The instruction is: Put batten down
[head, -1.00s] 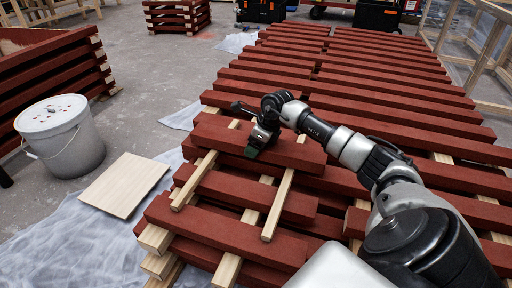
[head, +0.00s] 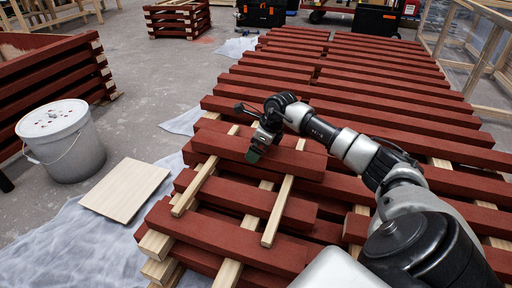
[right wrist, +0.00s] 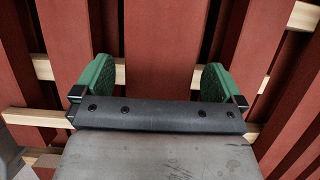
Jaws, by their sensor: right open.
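A dark red painted batten (head: 220,141) lies on top of the near stack, across pale wooden strips (head: 278,208). My right gripper (head: 257,150) is at this batten, near its middle, reaching in from the right. In the right wrist view, the two green fingers of the gripper (right wrist: 156,78) are spread wide. The red batten (right wrist: 165,40) runs between them, with a gap showing on each side. I cannot tell how far the fingertips reach down past its top face. My left gripper is in neither view.
More red battens (head: 395,92) fill long layered rows behind and to the right. Another red stack (head: 60,70) stands far left.

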